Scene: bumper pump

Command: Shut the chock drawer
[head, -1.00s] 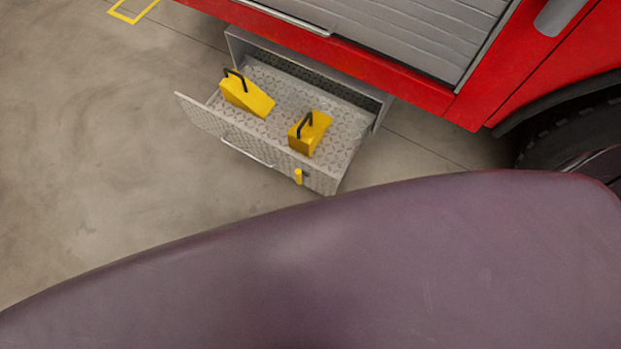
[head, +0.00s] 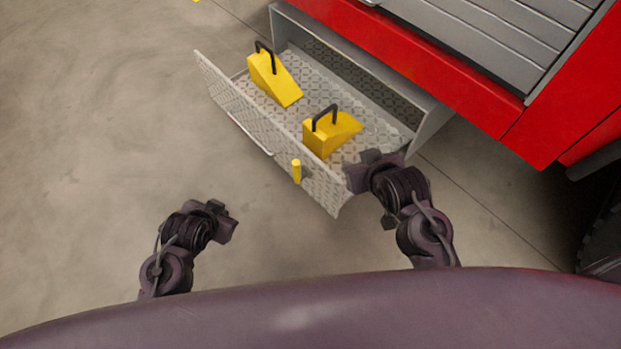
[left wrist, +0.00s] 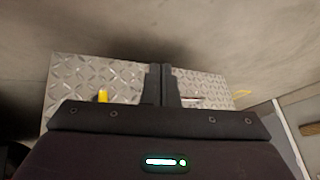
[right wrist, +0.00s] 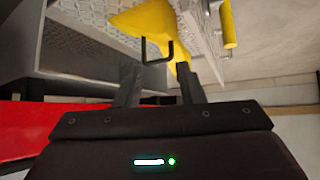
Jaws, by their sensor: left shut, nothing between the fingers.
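The chock drawer (head: 250,131), of grey tread plate, stands pulled out of its housing below the red truck. Two yellow wedge chocks with black handles lie in it, one at the left (head: 275,82) and one at the right (head: 330,134). Its front carries a bar handle and a yellow latch (head: 296,171). My left gripper (head: 230,222) is shut and empty over the floor, apart from the drawer front, which shows in the left wrist view (left wrist: 85,82). My right gripper (head: 358,172) is open at the drawer's right end; whether it touches is unclear. The right wrist view shows a chock (right wrist: 148,18) beyond its fingers.
The red truck body (head: 430,75) with a grey roller shutter (head: 490,35) stands behind the drawer and above it. A tyre (head: 600,235) is at the right edge. The concrete floor (head: 110,130) in front of the drawer and to its left is clear.

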